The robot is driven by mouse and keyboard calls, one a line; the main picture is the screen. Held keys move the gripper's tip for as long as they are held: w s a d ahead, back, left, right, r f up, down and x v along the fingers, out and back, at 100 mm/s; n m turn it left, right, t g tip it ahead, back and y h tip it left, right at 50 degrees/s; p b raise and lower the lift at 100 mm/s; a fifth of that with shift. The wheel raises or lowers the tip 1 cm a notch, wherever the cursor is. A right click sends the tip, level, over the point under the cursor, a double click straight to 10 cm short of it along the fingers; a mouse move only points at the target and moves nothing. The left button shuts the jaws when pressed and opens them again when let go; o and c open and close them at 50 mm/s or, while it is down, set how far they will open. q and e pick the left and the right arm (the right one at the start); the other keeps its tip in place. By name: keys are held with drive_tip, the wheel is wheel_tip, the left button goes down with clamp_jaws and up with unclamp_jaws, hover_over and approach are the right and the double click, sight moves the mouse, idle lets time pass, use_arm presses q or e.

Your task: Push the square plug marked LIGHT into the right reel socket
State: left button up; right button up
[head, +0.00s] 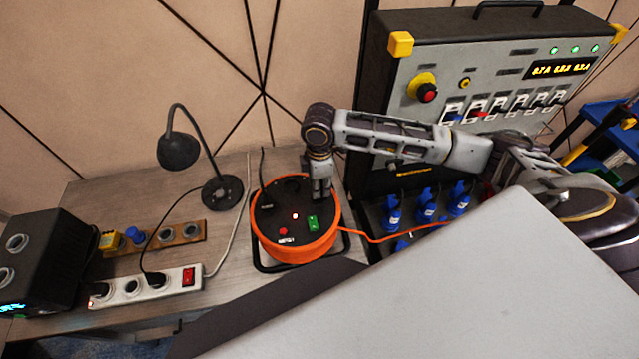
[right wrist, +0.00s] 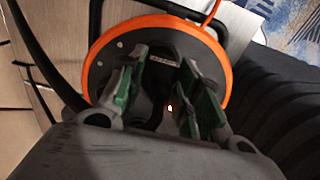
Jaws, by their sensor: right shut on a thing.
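The orange cable reel (head: 328,240) stands on the wooden bench with a dark round top face; it also shows in the right wrist view (right wrist: 215,62). My right gripper (head: 320,197) points down over the right part of that face and covers the right socket. In the right wrist view, its green-padded fingers (right wrist: 161,60) stand on either side of a dark thing (right wrist: 154,96), which I take for the plug. No LIGHT marking is readable, and whether the plug is in the socket is hidden. My left gripper is in neither view.
A black plug (head: 265,203) with a cable is in the reel's left part. A desk lamp (head: 222,191) stands left of the reel, a white power strip (head: 130,289) at the front left. A control cabinet (head: 420,55) with blue plugs stands right. An orange cable (head: 395,239) leads rightward.

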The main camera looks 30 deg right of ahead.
drive_tip(key=shift+f, duration=0.9)
idle(0.9)
drive_tip(key=o, duration=1.2)
drive_tip(key=shift+c, duration=0.2)
drive_tip(key=shift+o, duration=0.2)
drive_tip(key=o, duration=0.4)
drive_tip(key=shift+c, duration=0.2)
drive_tip(key=shift+r, duration=0.1)
